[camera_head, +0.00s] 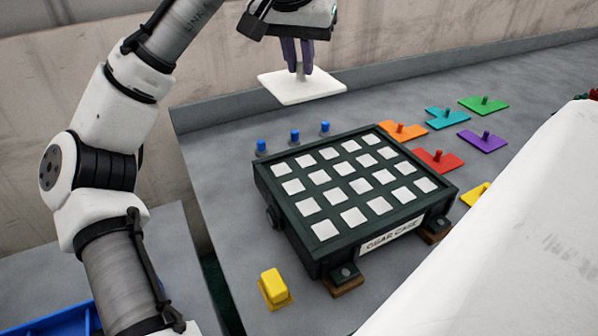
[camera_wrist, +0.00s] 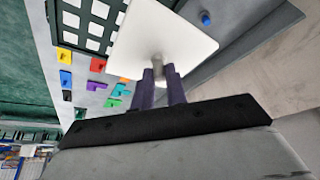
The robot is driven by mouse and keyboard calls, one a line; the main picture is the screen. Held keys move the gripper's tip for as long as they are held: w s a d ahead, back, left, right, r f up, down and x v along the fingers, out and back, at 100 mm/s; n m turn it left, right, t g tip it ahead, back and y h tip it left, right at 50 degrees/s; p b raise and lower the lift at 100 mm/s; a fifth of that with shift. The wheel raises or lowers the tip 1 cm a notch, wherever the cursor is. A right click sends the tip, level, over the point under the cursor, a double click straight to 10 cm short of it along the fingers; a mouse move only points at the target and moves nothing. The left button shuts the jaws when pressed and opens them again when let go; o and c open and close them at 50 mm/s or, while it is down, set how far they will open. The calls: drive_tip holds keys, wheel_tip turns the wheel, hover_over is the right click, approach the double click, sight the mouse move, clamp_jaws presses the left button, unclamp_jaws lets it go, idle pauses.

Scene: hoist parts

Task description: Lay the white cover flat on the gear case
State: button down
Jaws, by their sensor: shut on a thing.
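The white cover (camera_head: 303,88) is a thin flat square plate with a knob on top. My gripper (camera_head: 297,66) is shut on the knob and holds the cover above the table, behind the gear case. The cover also shows in the wrist view (camera_wrist: 185,35), with my gripper's purple fingers (camera_wrist: 164,82) at its knob. The cover looks roughly level. The gear case (camera_head: 292,240) is a dark green box with a grid of white squares in its top and a "GEAR CASE" label on its front. Its edge shows in the wrist view (camera_wrist: 112,45). Nothing lies on its top.
Several coloured pieces with pegs, such as the red one (camera_head: 437,160) and the purple one (camera_head: 483,141), lie right of the case. Blue pegs (camera_head: 295,136) stand behind it. A yellow block (camera_head: 274,287) is at front left. A white slanted surface (camera_head: 500,255) fills the right foreground.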

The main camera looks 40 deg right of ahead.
wheel_tip(320, 180, down, 19)
drive_tip(key=shift+f, duration=0.15)
drive_tip(key=shift+f+b, duration=0.15)
drive_tip(key=shift+b, duration=0.15)
drive_tip(key=c, duration=1.4)
unclamp_jaws()
drive_tip(key=v, duration=1.2)
drive_tip(key=shift+d, duration=0.1)
